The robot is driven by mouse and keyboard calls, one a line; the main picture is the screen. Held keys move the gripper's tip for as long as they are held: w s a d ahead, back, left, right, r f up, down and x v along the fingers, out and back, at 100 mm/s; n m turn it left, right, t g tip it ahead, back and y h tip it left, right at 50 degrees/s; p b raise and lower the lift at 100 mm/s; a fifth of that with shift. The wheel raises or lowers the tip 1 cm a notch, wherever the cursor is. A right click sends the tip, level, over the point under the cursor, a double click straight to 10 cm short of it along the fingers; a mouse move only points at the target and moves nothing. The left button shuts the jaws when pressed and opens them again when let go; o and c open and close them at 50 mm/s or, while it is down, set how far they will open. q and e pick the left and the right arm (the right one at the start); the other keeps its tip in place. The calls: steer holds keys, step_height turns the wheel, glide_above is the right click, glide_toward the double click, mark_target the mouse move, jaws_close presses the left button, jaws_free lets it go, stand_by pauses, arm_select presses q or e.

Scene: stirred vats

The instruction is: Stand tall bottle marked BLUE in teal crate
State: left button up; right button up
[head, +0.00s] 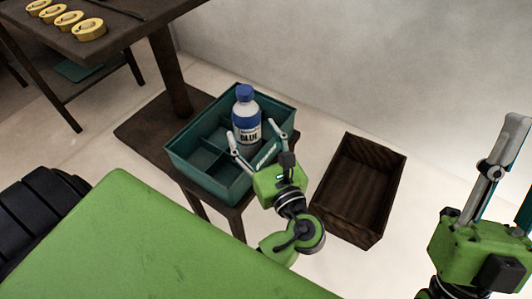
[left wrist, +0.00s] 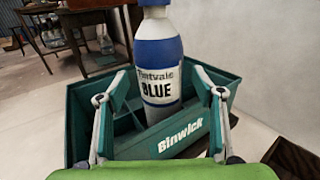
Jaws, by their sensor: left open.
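The tall bottle marked BLUE (head: 246,116) has a blue cap, a white label and blue bands. It stands upright inside the teal crate (head: 186,158), toward the crate's right part; its base is hidden. My left gripper (head: 251,134) is open, with one finger on each side of the bottle. In the left wrist view the bottle (left wrist: 159,60) shows between the spread fingers, with gaps on both sides. The front wall of the crate (left wrist: 183,144) reads "Binwick". My right gripper (head: 505,165) is at the right edge, partly cut off, away from the crate.
The crate has dividers and rests on a small dark stand (head: 143,130). An empty dark wooden box (head: 374,183) is to the right. A dark table (head: 120,22) with several yellow ring-like items (head: 88,27) is at the back left. Pale floor lies between.

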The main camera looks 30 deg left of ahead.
arm_select(q)
steer(key=p+v, duration=0.1)
steer(key=v, duration=0.7)
steer(key=shift+p, duration=0.3)
arm_select(e)
steer(key=w+a+f+g+h, duration=0.1)
steer(key=w+f+g, duration=0.4)
steer(key=w+f, duration=0.2)
steer(key=shift+h, duration=0.4)
